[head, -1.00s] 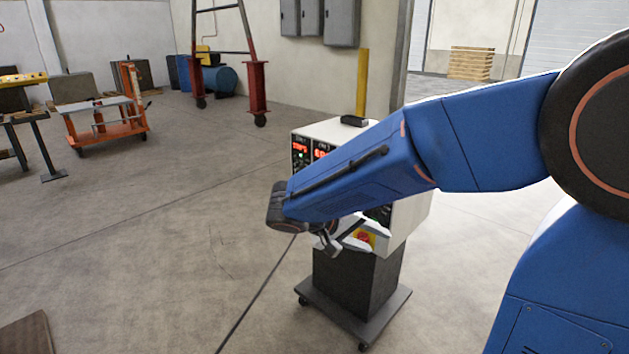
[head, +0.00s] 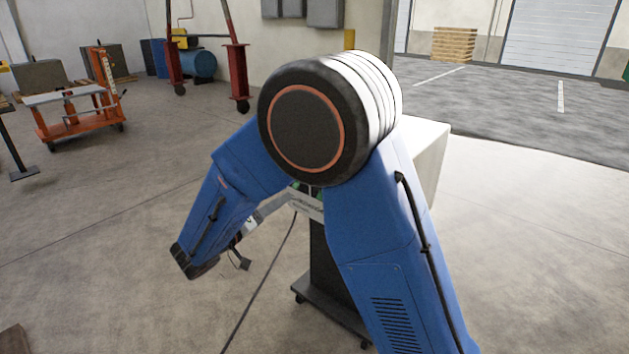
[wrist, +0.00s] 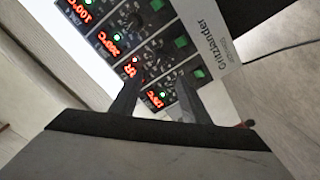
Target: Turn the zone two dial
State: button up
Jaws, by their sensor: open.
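The white control cabinet (head: 432,155) stands mostly behind my arm in the head view. In the wrist view its black panel (wrist: 150,62) is tilted and close, with red displays, green lights, green switches and black dials. One dial (wrist: 133,22) shows at the top, and another dark dial (wrist: 160,46) shows lower down. The zone labels are too small to read, so I cannot tell which dial is zone two. My gripper (wrist: 160,80) is open, its fingers apart over the lower displays, with nothing seen between them. In the head view my gripper (head: 240,256) is left of the cabinet.
The cabinet's dark pedestal (head: 322,262) stands on a wheeled base (head: 325,312). A cable (head: 262,285) runs along the floor. An orange lift cart (head: 80,115) and a red gantry frame (head: 237,75) stand farther back.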

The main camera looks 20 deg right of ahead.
jog(key=x, duration=1.6)
jog(key=shift+d, duration=0.35)
jog(key=shift+w, duration=0.15)
jog(key=shift+c, duration=0.5)
jog(key=c, duration=1)
